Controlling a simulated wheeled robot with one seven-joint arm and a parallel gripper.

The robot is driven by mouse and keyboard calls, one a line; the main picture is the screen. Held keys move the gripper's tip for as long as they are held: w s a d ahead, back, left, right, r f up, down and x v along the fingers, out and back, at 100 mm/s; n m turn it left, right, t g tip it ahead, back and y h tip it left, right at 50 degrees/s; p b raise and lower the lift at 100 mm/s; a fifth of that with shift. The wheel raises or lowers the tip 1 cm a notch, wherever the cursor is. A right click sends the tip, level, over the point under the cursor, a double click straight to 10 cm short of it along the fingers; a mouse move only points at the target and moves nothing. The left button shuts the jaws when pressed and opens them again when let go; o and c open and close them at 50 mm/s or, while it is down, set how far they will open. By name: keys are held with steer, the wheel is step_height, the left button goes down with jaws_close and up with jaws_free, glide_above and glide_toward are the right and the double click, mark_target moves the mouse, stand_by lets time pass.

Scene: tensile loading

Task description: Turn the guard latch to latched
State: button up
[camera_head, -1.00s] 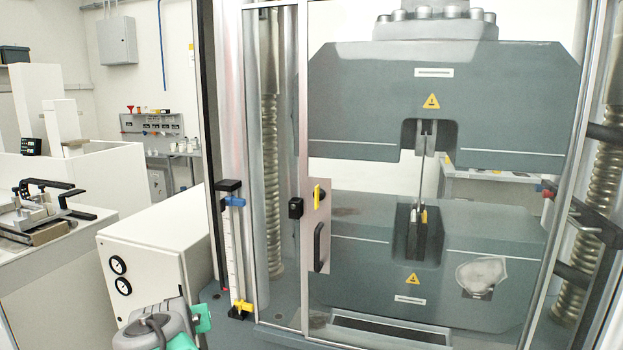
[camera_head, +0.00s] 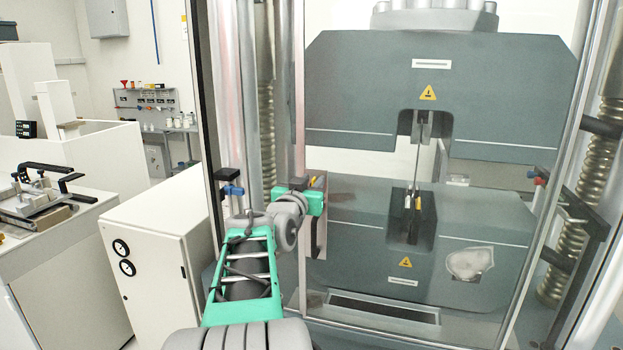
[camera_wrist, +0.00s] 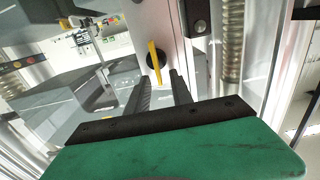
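The guard latch (camera_wrist: 156,62) is a yellow lever on a round black knob on the metal door plate. In the wrist view it stands nearly upright, slightly tilted, just beyond my fingertips. In the head view my gripper mostly hides it. My gripper (camera_wrist: 161,84) is open, with its two dark fingers apart and nothing visible between them. The fingers point at the latch; whether they touch it I cannot tell. In the head view my green wrist (camera_head: 310,201) is in front of the door plate.
A black block (camera_wrist: 196,18) sits on the frame beside the latch. The clear guard door covers the grey machine, with its lower block (camera_head: 370,270) and a thin specimen (camera_head: 418,150) inside. A white cabinet (camera_head: 150,265) stands left of my arm.

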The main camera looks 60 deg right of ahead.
jaws_close()
stand_by(0.6)
